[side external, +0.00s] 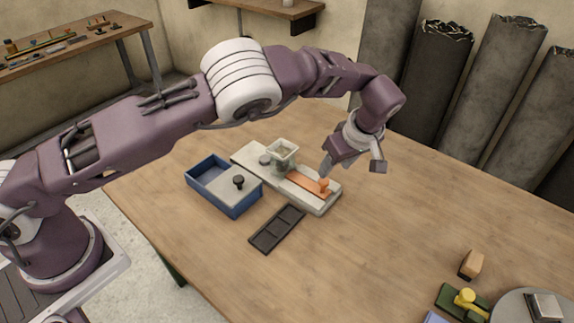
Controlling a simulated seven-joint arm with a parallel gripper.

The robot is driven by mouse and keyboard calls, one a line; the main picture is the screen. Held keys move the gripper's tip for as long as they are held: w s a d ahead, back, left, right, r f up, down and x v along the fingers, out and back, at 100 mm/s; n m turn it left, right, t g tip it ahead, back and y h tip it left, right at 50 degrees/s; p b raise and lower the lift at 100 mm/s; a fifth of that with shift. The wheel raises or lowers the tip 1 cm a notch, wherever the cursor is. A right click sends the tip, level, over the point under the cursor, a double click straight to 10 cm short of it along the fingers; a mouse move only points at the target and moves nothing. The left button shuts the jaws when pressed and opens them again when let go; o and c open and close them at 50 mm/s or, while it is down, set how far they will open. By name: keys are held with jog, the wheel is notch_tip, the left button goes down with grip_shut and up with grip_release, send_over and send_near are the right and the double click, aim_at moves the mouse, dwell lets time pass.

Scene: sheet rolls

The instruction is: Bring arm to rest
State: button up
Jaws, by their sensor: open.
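My gripper (352,165) hangs at the end of my arm, above and just right of a pale flat board (320,206). It is open, with nothing seen between its fingers. An orange piece (308,182) with an orange knob (323,184) lies on the board, close to the left fingertip. I cannot tell whether the fingertip touches it. A small square light cup (283,150) and a round grey knob (264,160) are toward the board's far left end.
A blue box (229,203) with a grey partial lid and dark knob stands left of the board. A dark divided tray (277,228) lies in front. A wood-and-black block (471,264) and a green piece with yellow knob (464,301) sit front right. The table's right middle is clear.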

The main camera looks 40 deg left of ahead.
jog(key=s+a+r+m+h, duration=0.2)
jog(key=s+a+r, duration=0.25)
jog(key=r, duration=0.35)
jog(key=s+a+r+m+h, duration=0.1)
jog(key=s+a+r, duration=0.2)
jog(key=s+r, duration=0.35)
jog(key=s+a+r+m+h, duration=0.2)
jog(key=s+a+r, duration=0.15)
jog(key=r, duration=0.55)
jog(key=s+a+m+t, duration=0.2)
jog(key=s+m, duration=0.2)
jog(key=s, duration=0.6)
jog(key=s+a+m+t+y, duration=0.1)
jog(key=s+m, duration=0.3)
jog(key=s, duration=0.7)
jog(key=shift+s+a+f+t, duration=0.2)
jog(key=shift+s+a+t, duration=0.05)
jog(key=shift+a+t, duration=0.15)
